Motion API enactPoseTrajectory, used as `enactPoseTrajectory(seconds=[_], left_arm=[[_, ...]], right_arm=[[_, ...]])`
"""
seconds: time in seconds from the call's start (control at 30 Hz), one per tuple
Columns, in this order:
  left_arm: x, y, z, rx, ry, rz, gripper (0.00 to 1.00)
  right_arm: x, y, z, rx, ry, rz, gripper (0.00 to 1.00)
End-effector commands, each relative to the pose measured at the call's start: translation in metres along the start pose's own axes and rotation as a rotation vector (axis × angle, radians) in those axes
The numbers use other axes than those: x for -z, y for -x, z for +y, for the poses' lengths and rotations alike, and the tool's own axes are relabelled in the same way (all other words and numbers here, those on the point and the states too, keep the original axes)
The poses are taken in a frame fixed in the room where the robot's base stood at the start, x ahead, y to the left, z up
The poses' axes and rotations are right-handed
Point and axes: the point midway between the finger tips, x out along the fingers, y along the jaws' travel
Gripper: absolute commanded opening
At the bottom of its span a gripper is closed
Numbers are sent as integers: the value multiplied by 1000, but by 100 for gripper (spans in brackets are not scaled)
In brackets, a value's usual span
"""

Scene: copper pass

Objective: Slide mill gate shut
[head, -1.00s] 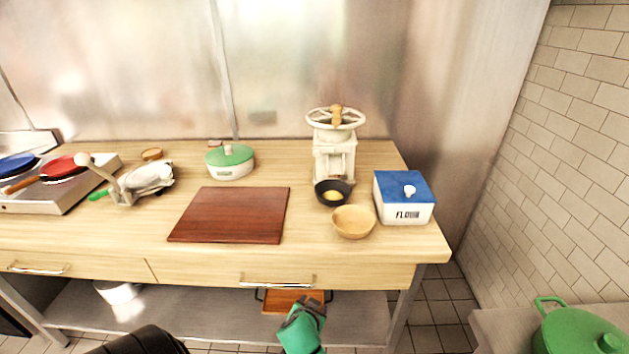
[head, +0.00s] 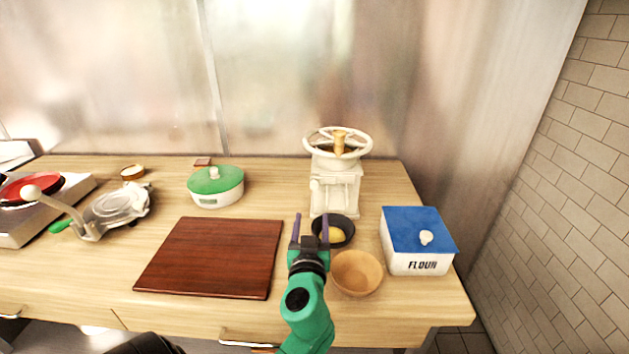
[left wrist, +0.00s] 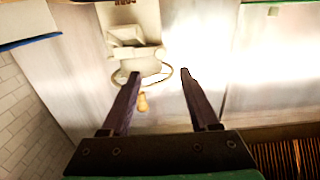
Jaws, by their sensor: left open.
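The cream-white mill (head: 335,188) stands upright at the back right of the counter, with a spoked hand wheel (head: 363,135) and a wooden knob on top. I cannot make out its gate clearly. A small black bowl (head: 345,224) with something yellow in it sits at the mill's foot. My left gripper (head: 311,222) is open and empty, its two dark fingers pointing toward the mill, in front of it and slightly left. In the left wrist view the mill (left wrist: 128,35) appears upside down beyond the open fingers (left wrist: 160,76). My right gripper is not in view.
A wooden bowl (head: 357,273) is just right of my left gripper. A flour box (head: 417,261) with a blue lid stands at the right. A cutting board (head: 210,258) lies to the left, with a green-lidded pot (head: 216,197) behind it. The counter between pot and mill is clear.

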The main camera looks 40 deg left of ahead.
Motion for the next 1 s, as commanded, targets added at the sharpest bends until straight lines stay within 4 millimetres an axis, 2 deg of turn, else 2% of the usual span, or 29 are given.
enactPoseTrajectory(seconds=[0.17,0.3,0.5,0.67,0.9,0.93,1.0], left_arm=[[6,-34,0,0,-5,1,61],[6,-72,0,1,-5,1,61],[3,-121,0,0,-3,-2,61],[0,-139,0,0,-1,-3,61],[-1,-142,0,0,-1,-4,61],[-1,-142,0,0,-1,-4,58],[-1,-141,0,0,-1,-4,31]], right_arm=[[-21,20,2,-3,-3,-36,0],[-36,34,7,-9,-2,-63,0],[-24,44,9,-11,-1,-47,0],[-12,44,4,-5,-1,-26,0],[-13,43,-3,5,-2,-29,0],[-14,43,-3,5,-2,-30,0],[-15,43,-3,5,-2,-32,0]])
